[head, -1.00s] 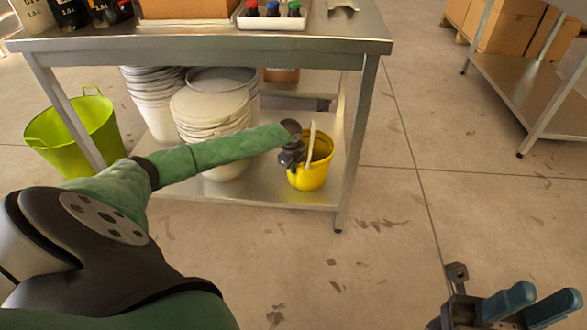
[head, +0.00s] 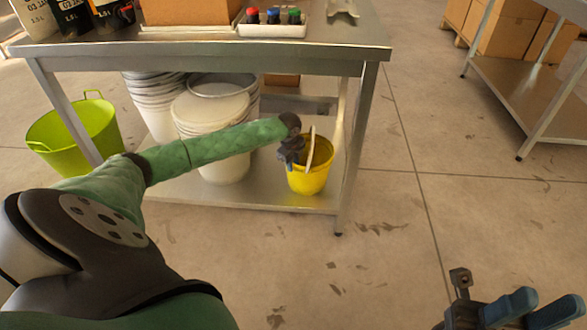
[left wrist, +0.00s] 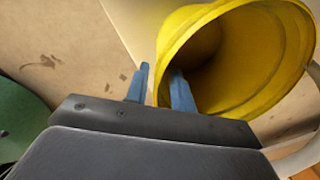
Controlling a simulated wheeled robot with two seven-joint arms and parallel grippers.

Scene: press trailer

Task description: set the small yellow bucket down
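The small yellow bucket (head: 312,180) stands upright on the metal table's lower shelf (head: 265,199), near its right front corner. A pale strip, perhaps its handle, crosses its mouth. My left gripper (head: 291,153) is at the bucket's left rim. In the left wrist view the bucket (left wrist: 255,65) is seen into its mouth. There, the blue fingers of my left gripper (left wrist: 160,88) stand apart, one outside the wall and one inside, with a narrow gap beside the wall. My right gripper (head: 532,306) is open and empty at the lower right.
Stacked white buckets (head: 212,112) stand on the shelf left of the yellow bucket. A table leg (head: 355,150) is close on its right. The tabletop (head: 220,50) is above. A green tub (head: 75,135) stands on the floor at left. Floor in front is clear.

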